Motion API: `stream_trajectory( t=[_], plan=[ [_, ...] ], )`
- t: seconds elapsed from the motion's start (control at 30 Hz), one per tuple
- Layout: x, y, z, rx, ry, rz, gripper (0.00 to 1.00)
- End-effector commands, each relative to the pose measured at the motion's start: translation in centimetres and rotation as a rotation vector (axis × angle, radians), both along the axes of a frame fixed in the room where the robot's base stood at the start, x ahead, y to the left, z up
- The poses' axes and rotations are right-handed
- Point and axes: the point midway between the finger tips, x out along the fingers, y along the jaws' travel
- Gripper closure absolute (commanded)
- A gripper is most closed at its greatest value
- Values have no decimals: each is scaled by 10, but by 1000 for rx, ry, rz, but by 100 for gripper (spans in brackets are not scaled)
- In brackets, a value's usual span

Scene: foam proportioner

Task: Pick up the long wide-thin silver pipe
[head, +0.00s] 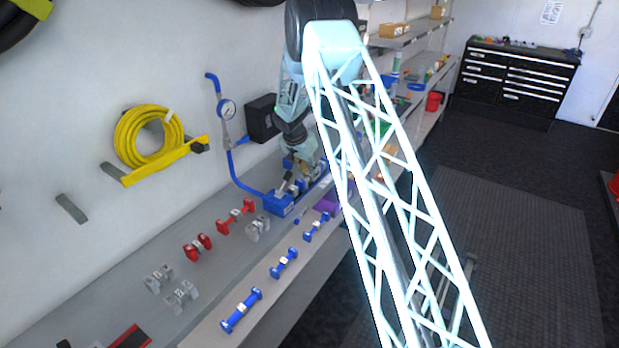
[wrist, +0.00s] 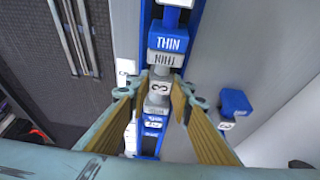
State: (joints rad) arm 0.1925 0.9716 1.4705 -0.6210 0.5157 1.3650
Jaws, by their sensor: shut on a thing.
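A silver pipe (wrist: 158,92) with a "3" label lies between my gripper's fingers in the wrist view. Its far end carries a grey block lettered "THIN", upside down, beside a blue block (wrist: 171,43) also marked "THIN". My gripper (wrist: 162,84) is shut on this silver pipe. The pipe still lines up with the blue fixture, and I cannot tell whether it is clear of it. In the head view my gripper (head: 288,187) is down at the blue fixture (head: 277,205) near the wall; the held pipe is mostly hidden there.
Short silver pipes (head: 158,278) and red pipes (head: 236,216) lie on the grey bench. Several blue pipes (head: 241,310) lie along its front ledge. A blue line with a pressure gauge (head: 228,109) rises beside my gripper. A yellow hose (head: 148,137) hangs on the wall.

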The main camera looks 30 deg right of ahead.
Motion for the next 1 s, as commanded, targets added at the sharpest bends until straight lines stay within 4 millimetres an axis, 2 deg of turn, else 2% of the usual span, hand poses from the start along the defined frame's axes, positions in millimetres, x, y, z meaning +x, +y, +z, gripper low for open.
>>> stream_trajectory(
  t=[0.37, 0.57, 1.0],
  plan=[
    [1, 0, 11, 0, -2, 0, 93],
    [1, 0, 31, -1, -2, -1, 93],
    [1, 0, 88, 0, -2, -1, 93]
  ],
)
